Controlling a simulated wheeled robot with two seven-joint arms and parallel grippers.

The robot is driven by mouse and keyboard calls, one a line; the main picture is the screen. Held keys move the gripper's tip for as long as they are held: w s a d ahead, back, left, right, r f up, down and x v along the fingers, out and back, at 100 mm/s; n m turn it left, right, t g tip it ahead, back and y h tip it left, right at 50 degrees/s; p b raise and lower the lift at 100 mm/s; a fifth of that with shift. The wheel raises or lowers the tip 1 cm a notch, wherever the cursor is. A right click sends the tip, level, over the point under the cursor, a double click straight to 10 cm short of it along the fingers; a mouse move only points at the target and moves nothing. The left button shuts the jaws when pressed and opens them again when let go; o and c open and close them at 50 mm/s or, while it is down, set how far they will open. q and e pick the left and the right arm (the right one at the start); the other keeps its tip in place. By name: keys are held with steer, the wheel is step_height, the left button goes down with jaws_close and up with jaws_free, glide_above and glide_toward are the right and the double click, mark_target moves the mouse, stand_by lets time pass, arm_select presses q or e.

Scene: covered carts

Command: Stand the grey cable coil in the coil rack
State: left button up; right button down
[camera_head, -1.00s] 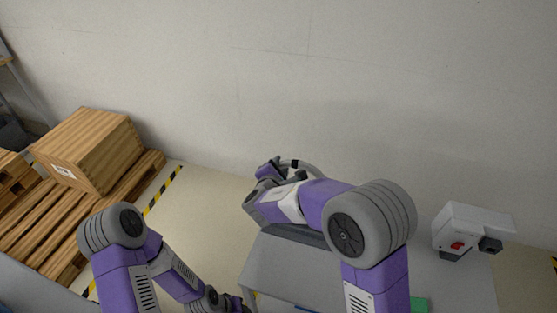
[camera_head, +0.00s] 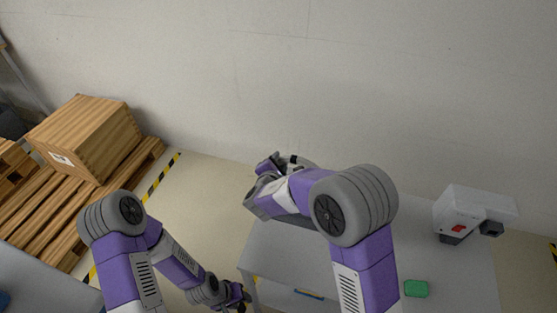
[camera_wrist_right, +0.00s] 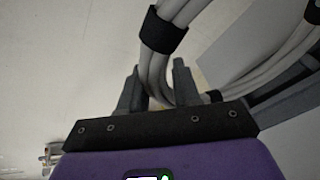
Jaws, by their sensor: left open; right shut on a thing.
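The grey cable coil (camera_wrist_right: 172,48) fills the upper part of the right wrist view, a bundle of grey loops with black straps. My right gripper (camera_wrist_right: 157,82) is shut on its strands, just below one strap. In the head view my right gripper (camera_head: 268,165) is at the far edge of the grey cart, and only a small arc of the coil (camera_head: 303,162) shows behind my wrist. A dark grey piece (camera_head: 290,218) under my right forearm may be the coil rack; my arm hides most of it. My left gripper (camera_head: 243,297) is open and empty, low beside the cart's left edge.
The grey cart top (camera_head: 400,250) carries a white device (camera_head: 465,215) at right, a green block (camera_head: 416,288) and a blue-handled item (camera_head: 309,293) near the front. A wooden crate (camera_head: 85,135) on pallets stands left. The wall is behind.

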steer(key=shift+f+b, duration=1)
steer(key=shift+f, duration=1.3)
steer(key=shift+f+b, duration=1.6)
steer(key=shift+b, duration=0.6)
steer(key=c, duration=0.7)
jaws_free()
steer(key=shift+s, duration=0.1)
steer(key=v, duration=0.7)
steer(key=shift+s+a+r, duration=0.1)
steer(key=shift+s, duration=0.05)
